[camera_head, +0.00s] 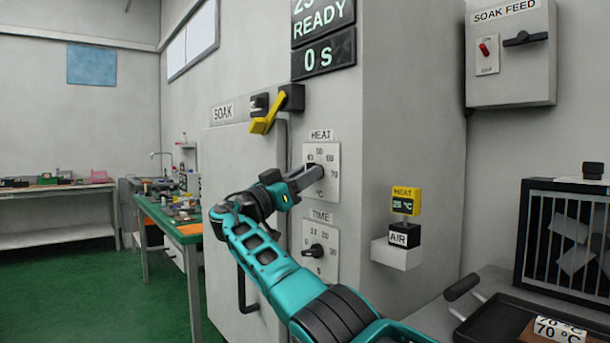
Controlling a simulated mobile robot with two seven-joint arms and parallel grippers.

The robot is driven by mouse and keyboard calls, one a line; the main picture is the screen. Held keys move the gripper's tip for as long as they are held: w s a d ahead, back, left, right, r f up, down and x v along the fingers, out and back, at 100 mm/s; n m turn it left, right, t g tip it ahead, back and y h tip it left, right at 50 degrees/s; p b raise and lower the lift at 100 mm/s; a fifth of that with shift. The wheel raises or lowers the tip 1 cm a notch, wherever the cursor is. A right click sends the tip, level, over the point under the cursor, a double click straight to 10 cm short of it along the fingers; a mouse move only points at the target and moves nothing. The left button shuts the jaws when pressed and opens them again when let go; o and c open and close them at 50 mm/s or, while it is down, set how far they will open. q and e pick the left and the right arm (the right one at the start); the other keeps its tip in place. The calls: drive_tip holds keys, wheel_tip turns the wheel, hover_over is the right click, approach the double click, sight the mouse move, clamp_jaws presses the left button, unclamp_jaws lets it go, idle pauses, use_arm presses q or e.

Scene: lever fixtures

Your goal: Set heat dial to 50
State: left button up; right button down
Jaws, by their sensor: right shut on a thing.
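The heat dial plate (331,187) is a pale panel on the grey cabinet, under a HEAT label, with printed numbers such as 50, 60 and 70. My right gripper (313,175) reaches it from the left and is shut on the dial's knob. The fingers hide most of the knob, so its pointer setting cannot be read. My left gripper is not in view.
Below is the TIME dial (315,251). Above left is a yellow lever (267,112) by the SOAK label. A display (325,54) reads READY and 0 s. A yellow HEAT readout (406,201) shows about 25 °C at right. A tray (500,325) lies lower right.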

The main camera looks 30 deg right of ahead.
drive_tip(key=c, duration=1.1)
unclamp_jaws()
drive_tip(key=shift+a, duration=0.1)
drive_tip(key=shift+v, duration=6.45)
drive_tip(key=shift+s, duration=0.1)
